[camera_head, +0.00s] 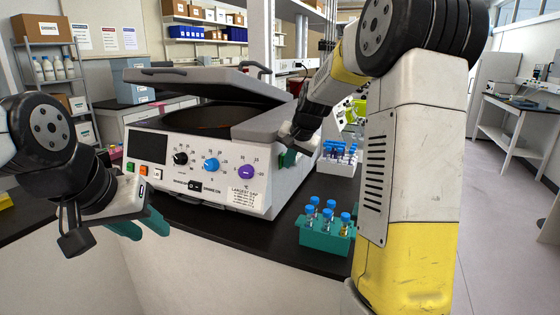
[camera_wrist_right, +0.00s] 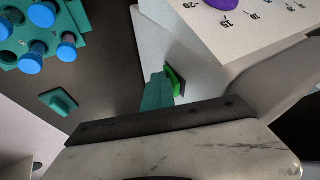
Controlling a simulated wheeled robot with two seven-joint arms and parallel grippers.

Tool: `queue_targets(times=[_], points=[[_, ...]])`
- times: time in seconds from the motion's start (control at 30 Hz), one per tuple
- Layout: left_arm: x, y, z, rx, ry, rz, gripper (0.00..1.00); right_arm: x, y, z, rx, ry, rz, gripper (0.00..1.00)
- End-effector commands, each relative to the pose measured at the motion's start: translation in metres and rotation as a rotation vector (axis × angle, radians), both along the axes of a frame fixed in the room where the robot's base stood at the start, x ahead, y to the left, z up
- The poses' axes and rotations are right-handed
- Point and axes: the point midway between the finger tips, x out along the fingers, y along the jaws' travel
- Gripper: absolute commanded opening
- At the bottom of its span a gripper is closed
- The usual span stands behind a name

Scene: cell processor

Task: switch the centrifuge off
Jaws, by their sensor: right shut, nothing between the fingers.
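The centrifuge (camera_head: 215,160) stands on the dark counter, white, with its grey lid (camera_head: 205,82) tilted up. Its front panel has orange and green buttons, black, blue and purple knobs, and a small black switch (camera_head: 195,187). In the right wrist view, a small bright green part (camera_wrist_right: 176,80) shows on the side wall. My right gripper (camera_wrist_right: 157,92) has its teal fingers shut and empty, close beside that green part; I cannot tell whether they touch. In the head view it is at the right side (camera_head: 289,157), partly hidden. My left gripper (camera_head: 141,228) hangs open and empty, front left.
A teal rack (camera_head: 325,238) of blue-capped tubes stands on the counter right of the centrifuge. A white rack (camera_head: 338,166) of tubes stands farther back. A small teal piece (camera_wrist_right: 58,101) shows in the right wrist view. Floor is clear at right.

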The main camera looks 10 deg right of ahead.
Motion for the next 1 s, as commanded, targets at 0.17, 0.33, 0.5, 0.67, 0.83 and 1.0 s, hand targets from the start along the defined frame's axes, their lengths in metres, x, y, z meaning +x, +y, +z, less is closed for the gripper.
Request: queue_targets(times=[0.17, 0.33, 0.5, 0.67, 0.83, 1.0], points=[[0.0, 0.0, 0.0, 0.0, 0.0, 0.0, 0.36, 0.0, 0.0, 0.001, 0.001, 0.0, -0.001, 0.0], [0.0, 0.0, 0.0, 0.0, 0.0, 0.0, 0.36, 0.0, 0.0, 0.005, 0.0, -0.001, 0.0, 0.0], [0.0, 0.0, 0.0, 0.0, 0.0, 0.0, 0.36, 0.0, 0.0, 0.013, 0.001, -0.001, -0.001, 0.0], [0.0, 0.0, 0.0, 0.0, 0.0, 0.0, 0.36, 0.0, 0.0, 0.017, 0.001, 0.0, 0.0, 0.0], [0.0, 0.0, 0.0, 0.0, 0.0, 0.0, 0.36, 0.0, 0.0, 0.017, 0.001, 0.0, 0.0, 0.0], [0.0, 0.0, 0.0, 0.0, 0.0, 0.0, 0.36, 0.0, -0.001, 0.017, 0.001, 0.0, -0.001, 0.0]])
